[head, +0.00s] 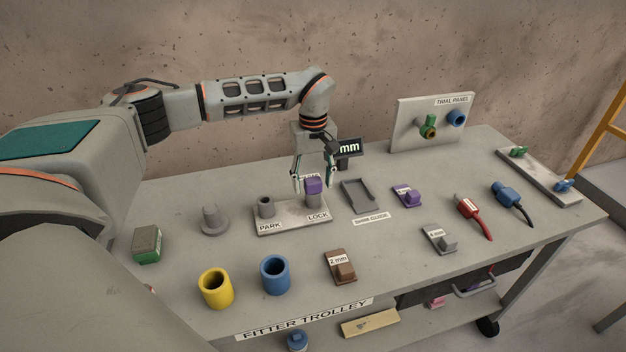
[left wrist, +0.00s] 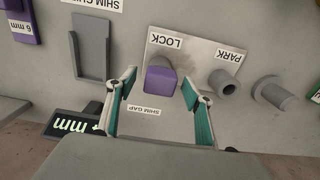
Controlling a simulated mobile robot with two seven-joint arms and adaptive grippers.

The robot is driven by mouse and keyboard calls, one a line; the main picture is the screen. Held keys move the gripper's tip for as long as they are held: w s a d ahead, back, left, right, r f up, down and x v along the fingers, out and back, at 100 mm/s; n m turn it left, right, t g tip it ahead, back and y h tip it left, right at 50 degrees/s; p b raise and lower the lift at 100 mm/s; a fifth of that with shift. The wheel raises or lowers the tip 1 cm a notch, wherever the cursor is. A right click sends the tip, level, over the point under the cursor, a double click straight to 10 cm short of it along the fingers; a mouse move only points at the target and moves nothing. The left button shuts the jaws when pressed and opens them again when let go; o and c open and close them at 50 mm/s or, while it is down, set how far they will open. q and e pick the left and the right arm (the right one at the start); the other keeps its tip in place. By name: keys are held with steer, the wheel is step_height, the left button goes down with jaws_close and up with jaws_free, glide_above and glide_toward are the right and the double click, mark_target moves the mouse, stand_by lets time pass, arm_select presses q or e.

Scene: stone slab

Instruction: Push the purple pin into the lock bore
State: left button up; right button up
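The purple pin (head: 313,186) stands upright at the LOCK bore of a light grey plate (head: 290,220), its purple head above a grey collar. How deep it sits I cannot tell. The PARK bore (head: 266,206) on the same plate is empty. My left gripper (head: 313,184) points down close around the pin's head. In the left wrist view its fingers (left wrist: 160,86) are spread, with the purple head (left wrist: 160,80) at the tips and gaps to either side. My right gripper is not in view.
A grey shim guide tray (head: 360,195) and a purple shim block (head: 406,195) lie to the right. Yellow (head: 216,288) and blue (head: 275,274) cups are in front. A small display (head: 348,148) is beside the gripper.

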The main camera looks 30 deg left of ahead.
arm_select(q)
step_height(320, 180, up, 12)
stand_by(0.8)
stand_by(0.4)
